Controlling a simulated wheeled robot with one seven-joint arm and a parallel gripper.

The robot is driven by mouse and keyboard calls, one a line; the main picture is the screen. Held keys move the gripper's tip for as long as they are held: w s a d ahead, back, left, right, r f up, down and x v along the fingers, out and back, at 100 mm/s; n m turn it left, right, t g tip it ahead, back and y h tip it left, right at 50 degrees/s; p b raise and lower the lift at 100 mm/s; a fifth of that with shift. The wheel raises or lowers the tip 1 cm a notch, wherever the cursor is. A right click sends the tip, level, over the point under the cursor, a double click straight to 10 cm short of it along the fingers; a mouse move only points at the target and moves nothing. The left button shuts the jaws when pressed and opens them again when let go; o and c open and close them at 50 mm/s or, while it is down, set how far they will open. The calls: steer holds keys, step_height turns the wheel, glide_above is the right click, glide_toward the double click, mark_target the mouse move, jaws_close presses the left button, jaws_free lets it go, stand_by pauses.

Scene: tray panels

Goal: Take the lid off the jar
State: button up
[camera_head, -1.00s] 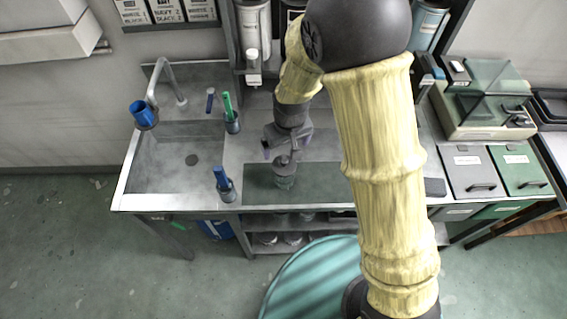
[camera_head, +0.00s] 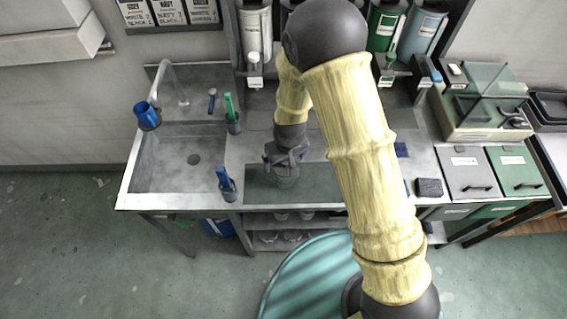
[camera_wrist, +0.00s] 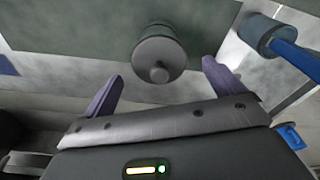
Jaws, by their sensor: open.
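The jar (camera_head: 287,183) stands on the dark green mat (camera_head: 325,186) at the middle of the bench and shows only partly below my gripper (camera_head: 284,158) in the head view. In the wrist view its round grey lid (camera_wrist: 160,52), with a small knob at the centre, sits on the jar. The two purple fingers of my gripper (camera_wrist: 161,72) are apart, one to each side of the lid in the picture. Nothing is between them in their grip. I cannot tell how far the fingertips are from the lid.
A blue-handled tool stands in a holder (camera_head: 228,194) left of the mat, also seen in the wrist view (camera_wrist: 262,32). A green-handled one stands in another holder (camera_head: 233,126) behind it. The sink (camera_head: 180,160) is at left; lidded grey (camera_head: 467,172) and green bins are at right.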

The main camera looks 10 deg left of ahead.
steer(key=shift+w+a+f, duration=0.1)
steer(key=shift+w+f, duration=0.05)
steer(key=shift+f, duration=0.8)
steer(key=c, duration=1)
